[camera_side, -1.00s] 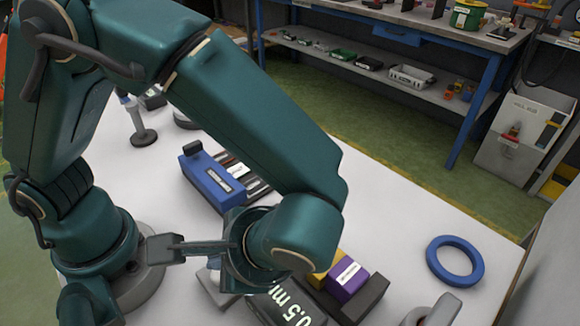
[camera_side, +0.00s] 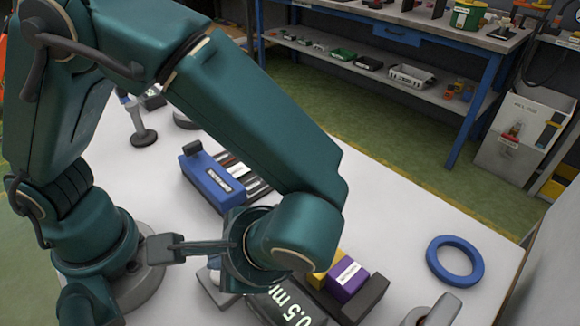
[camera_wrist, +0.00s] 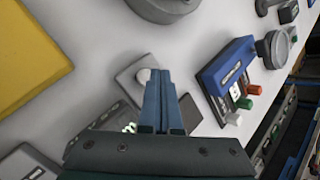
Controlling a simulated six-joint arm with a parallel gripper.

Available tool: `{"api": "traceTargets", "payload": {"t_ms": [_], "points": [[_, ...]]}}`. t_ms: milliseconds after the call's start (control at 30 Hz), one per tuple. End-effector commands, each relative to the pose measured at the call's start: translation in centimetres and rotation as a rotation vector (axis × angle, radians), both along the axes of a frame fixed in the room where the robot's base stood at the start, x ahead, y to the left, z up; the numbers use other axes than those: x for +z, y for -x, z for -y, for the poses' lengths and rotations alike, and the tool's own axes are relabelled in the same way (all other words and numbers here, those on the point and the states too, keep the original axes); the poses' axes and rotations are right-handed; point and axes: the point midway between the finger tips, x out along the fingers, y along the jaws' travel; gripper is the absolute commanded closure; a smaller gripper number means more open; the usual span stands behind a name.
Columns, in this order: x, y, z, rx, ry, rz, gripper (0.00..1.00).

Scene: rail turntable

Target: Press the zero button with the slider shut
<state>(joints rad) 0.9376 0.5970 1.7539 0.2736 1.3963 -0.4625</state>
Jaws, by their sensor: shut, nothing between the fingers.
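My gripper (camera_wrist: 158,80) is shut and empty in the wrist view, its fingertips just beside a pale round button (camera_wrist: 144,75) on a grey plate (camera_wrist: 127,79). I cannot tell whether the tips touch the button. In the side view the plate (camera_side: 212,291) lies below my wrist, which hides most of the fingers. A dark display box (camera_side: 289,303) reading "0.5 m…" stands to its right, its end cut off by the frame. Behind it, a purple labelled block (camera_side: 346,279) and a yellow block sit against each other on a dark base (camera_side: 369,301); I cannot tell which is the slider.
A blue box (camera_side: 207,181) with dark slots and coloured knobs (camera_wrist: 242,102) stands behind my wrist. A blue ring (camera_side: 455,262) lies at the right. A grey cylindrical part (camera_side: 433,311) is at the front edge. The white table between them is clear.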

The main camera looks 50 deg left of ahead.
Motion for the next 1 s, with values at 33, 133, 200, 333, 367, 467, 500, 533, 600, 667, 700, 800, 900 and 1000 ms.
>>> {"api": "traceTargets", "payload": {"t_ms": [33,133,200,333,367,467,500,533,600,667,700,800,900,1000], "points": [[0.00,0.00,0.00,0.000,0.000,0.000,1.00],[0.00,0.00,0.00,0.000,0.000,0.000,1.00],[0.00,0.00,0.00,0.000,0.000,0.000,1.00],[0.00,0.00,0.00,0.000,0.000,0.000,1.00],[0.00,0.00,0.00,0.000,0.000,0.000,1.00],[0.00,0.00,0.00,0.000,0.000,0.000,1.00],[0.00,0.00,0.00,0.000,0.000,0.000,1.00],[0.00,0.00,0.00,0.000,0.000,0.000,1.00],[0.00,0.00,0.00,0.000,0.000,0.000,1.00],[0.00,0.00,0.00,0.000,0.000,0.000,1.00],[0.00,0.00,0.00,0.000,0.000,0.000,1.00],[-0.05,0.00,0.00,0.000,0.000,0.000,1.00],[-0.28,0.01,-0.01,0.000,-0.001,-0.001,1.00],[-0.63,0.01,0.01,0.000,0.000,0.000,1.00]]}}
